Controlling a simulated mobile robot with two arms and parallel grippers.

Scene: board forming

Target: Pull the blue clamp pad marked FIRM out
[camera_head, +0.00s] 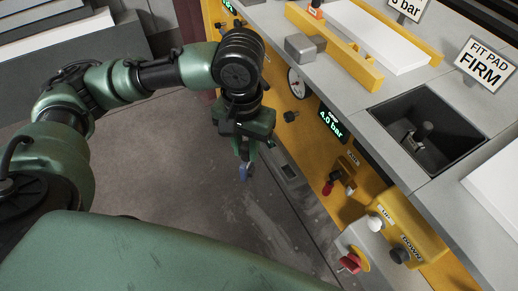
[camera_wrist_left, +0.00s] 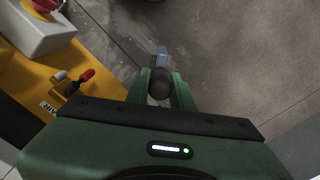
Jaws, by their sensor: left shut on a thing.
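My left gripper (camera_head: 245,155) is shut on a small blue pad (camera_head: 244,172), in front of the machine's yellow face. In the left wrist view the fingers (camera_wrist_left: 160,92) close around a dark round knob (camera_wrist_left: 160,82), and the blue pad (camera_wrist_left: 162,54) shows beyond it. No FIRM marking is readable on the pad. A sign (camera_head: 484,65) reads FIT PAD FIRM. My right gripper is not in view.
A dark square recess (camera_head: 455,130) with a metal fitting lies in the grey machine top. A red-tipped lever (camera_head: 328,187), UP and DOWN buttons (camera_head: 400,254) and a red stop button (camera_head: 349,262) stick out at right. The floor (camera_head: 190,185) at left is clear.

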